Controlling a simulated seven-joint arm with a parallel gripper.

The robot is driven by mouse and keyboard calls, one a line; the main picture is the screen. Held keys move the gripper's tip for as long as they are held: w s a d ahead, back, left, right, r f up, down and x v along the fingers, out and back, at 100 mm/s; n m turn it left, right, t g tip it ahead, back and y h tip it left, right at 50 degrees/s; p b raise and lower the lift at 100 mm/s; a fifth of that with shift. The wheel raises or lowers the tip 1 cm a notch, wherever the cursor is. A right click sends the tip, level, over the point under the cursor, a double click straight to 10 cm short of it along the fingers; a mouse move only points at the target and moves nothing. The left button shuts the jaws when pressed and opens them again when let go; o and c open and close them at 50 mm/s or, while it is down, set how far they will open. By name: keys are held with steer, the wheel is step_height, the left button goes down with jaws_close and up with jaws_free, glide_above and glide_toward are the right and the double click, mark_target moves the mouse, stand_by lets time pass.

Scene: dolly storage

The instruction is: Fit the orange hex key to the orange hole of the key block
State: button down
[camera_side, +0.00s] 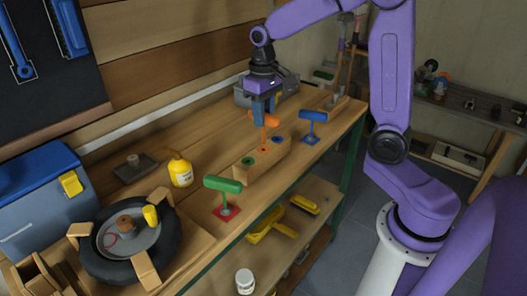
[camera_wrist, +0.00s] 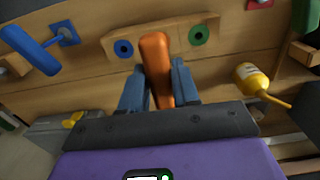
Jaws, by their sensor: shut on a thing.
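My gripper (camera_side: 264,104) is shut on the handle of the orange hex key (camera_side: 267,119), above the wooden key block (camera_side: 272,158). The key's shaft points down, and its lower end meets the orange-ringed hole (camera_side: 264,149) in the side view. I cannot tell whether the tip is inside the hole or just above it. The block's green hole (camera_side: 248,161) and blue hole (camera_side: 277,139) are empty. In the wrist view, the orange handle (camera_wrist: 156,62) sits between my fingers (camera_wrist: 158,88) and hides the orange hole, between the blue hole (camera_wrist: 123,48) and the green hole (camera_wrist: 198,35).
A green key (camera_side: 222,185) stands on a red base in front of the block. A blue key (camera_side: 313,116) stands on a blue base to the right. A yellow bottle (camera_side: 181,173), a dark tray (camera_side: 134,168) and a wheel (camera_side: 125,240) are on the left of the bench.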

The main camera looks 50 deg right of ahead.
mark_target(264, 135)
steer(key=shift+f, duration=1)
steer(key=shift+f, duration=0.35)
steer(key=shift+f, duration=1.1)
steer(key=shift+f, duration=0.35)
steer(key=shift+f, duration=0.45)
steer(key=c, duration=0.8)
jaws_free()
steer(key=shift+o, duration=0.2)
